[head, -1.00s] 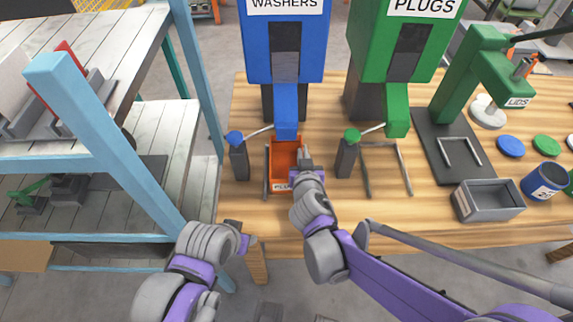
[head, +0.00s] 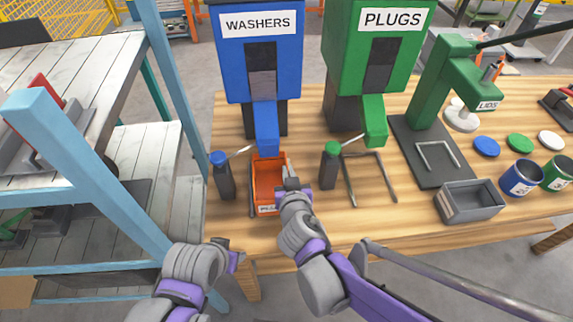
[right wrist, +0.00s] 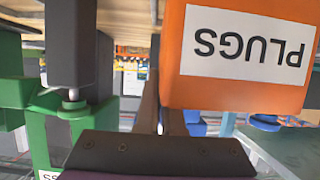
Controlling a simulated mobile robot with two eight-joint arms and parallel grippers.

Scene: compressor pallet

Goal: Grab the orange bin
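The orange bin (head: 268,191) sits on the wooden table under the blue washers dispenser's spout, in a dark guide frame. Its front label is partly seen in the head view and reads PLUGS, upside down, in the right wrist view (right wrist: 240,92). My right gripper (head: 290,181) is at the bin's right wall. One finger lies just outside the wall in the right wrist view; the other is hidden, so I cannot tell whether it grips the wall. My left gripper (head: 234,256) is low, before the table's front edge, away from the bin; its opening is unclear.
The blue washers dispenser (head: 260,45) and green plugs dispenser (head: 378,50) stand behind, with lever posts flanking the bin. An empty guide frame (head: 369,180) and a grey bin (head: 470,203) are to the right. A blue-framed shelf (head: 95,170) stands close at left.

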